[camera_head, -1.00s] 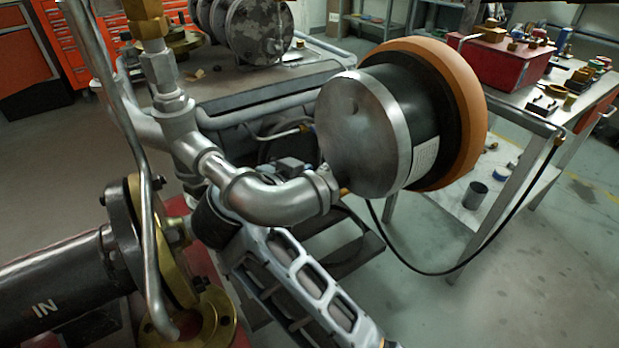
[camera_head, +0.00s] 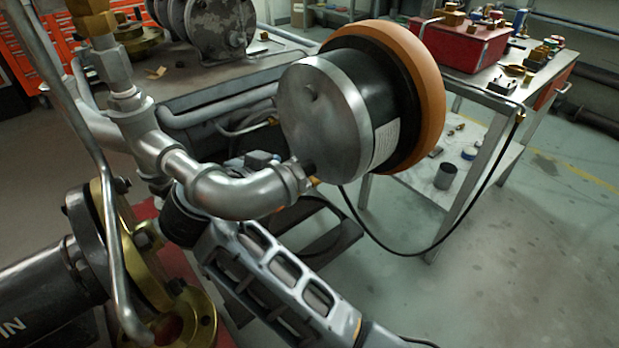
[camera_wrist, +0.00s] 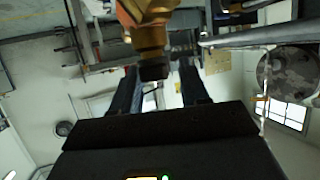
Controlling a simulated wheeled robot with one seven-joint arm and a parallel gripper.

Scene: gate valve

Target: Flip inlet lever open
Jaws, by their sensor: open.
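The inlet pipe (camera_head: 50,290), black with "IN" lettering, lies at the lower left of the head view and meets a brass flange (camera_head: 135,245). A long bent silver rod (camera_head: 97,160), which looks like the lever, runs from the top left down in front of the flange. Its lower end is by a brass ring at the bottom. My gripper (camera_wrist: 162,80) is open in the wrist view, its two dark fingers spread apart. A brass fitting with a dark end (camera_wrist: 150,45) shows beyond and between the fingers; contact is unclear.
A silver elbow pipe (camera_head: 235,192) leads to a large round gauge-like body with an orange rim (camera_head: 415,90). A workbench (camera_head: 500,90) with a red box (camera_head: 465,42) stands at the back right, with a black hose in front. Open floor lies at the lower right.

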